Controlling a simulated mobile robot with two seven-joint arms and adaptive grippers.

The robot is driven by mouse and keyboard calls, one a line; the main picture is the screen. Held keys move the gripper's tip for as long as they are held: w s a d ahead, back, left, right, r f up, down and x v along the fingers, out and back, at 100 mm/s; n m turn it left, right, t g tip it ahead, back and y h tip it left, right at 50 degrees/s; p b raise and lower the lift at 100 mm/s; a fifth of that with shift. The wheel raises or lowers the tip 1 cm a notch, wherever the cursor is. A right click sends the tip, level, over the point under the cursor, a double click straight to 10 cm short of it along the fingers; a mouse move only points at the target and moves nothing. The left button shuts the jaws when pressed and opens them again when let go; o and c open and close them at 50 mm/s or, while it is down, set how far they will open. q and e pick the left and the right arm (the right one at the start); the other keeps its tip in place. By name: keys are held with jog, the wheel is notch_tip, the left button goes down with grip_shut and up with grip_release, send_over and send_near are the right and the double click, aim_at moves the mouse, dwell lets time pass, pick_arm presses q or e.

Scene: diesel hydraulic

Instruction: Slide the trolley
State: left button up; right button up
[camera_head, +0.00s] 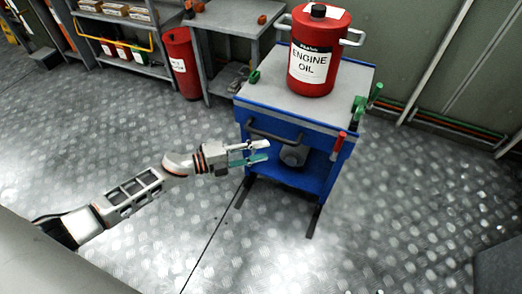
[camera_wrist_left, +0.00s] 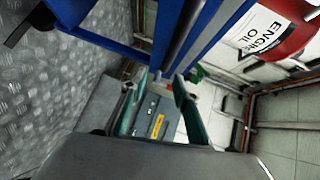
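The trolley (camera_head: 310,107) is blue with a grey top and stands on the metal floor. A dark handle bar (camera_head: 288,137) runs along its near side. A red engine oil can (camera_head: 317,62) stands upright on the top; it also shows in the left wrist view (camera_wrist_left: 270,28). My left gripper (camera_head: 267,151) is at the trolley's near side, close to the handle bar. Its fingers are apart and nothing is held between them; they also show in the left wrist view (camera_wrist_left: 158,105). I cannot tell whether the gripper touches the bar. My right gripper is out of view.
A red bin (camera_head: 182,64) and a grey workbench (camera_head: 233,17) stand behind the trolley to the left, beside shelves (camera_head: 137,69). Pipes run along the wall at the right.

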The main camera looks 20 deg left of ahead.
pick_arm(q)
jog(key=v, duration=1.1)
jog(key=shift+s, duration=0.15)
